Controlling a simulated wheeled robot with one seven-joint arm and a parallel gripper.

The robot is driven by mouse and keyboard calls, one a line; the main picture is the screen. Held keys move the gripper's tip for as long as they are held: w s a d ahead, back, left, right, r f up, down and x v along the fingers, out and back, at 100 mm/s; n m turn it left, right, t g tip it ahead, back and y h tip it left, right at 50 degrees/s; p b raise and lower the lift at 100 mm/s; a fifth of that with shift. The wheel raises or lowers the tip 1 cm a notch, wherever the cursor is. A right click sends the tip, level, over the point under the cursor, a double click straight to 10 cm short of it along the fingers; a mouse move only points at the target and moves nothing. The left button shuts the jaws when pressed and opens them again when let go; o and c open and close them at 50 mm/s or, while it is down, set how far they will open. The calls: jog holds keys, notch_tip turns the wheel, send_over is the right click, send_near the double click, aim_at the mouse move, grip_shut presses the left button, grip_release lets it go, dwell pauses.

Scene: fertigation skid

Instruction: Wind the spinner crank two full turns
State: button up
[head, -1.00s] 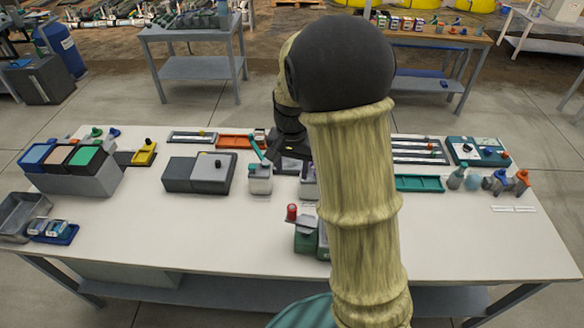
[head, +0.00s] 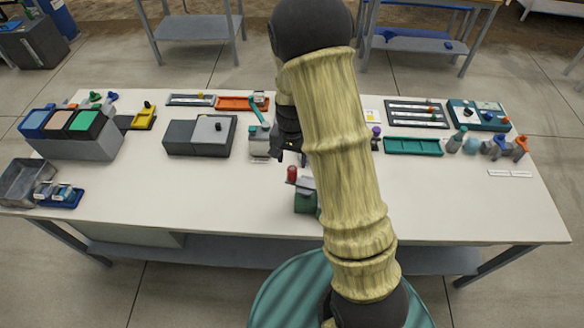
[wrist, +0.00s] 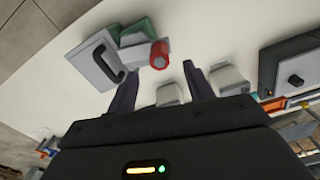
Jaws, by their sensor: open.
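The spinner crank appears to be the green unit (head: 304,200) near the table's front edge, with a red upright knob (head: 292,174) at its left; my arm hides its right part. In the wrist view its grey top plate (wrist: 93,66) carries a black loop, and the red knob (wrist: 159,54) stands beside the green part (wrist: 136,30). My gripper (wrist: 160,68) is open, its two dark fingers spread apart. The knob shows just beyond the gap between the fingertips, and nothing is held. In the head view the gripper (head: 290,157) is just behind the knob, partly hidden by my arm.
A grey box with a black knob (head: 200,137) is to the left, a teal tray (head: 413,146) to the right.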

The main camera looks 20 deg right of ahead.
aim_at(293, 168)
notch_tip(293, 168, down, 6)
jog(key=shift+f+p, duration=0.1)
jog(key=shift+p, duration=0.35)
jog(key=c, duration=1)
jog(key=o, duration=0.3)
jog(key=shift+c, duration=0.7)
jog(key=shift+w+d, duration=0.1)
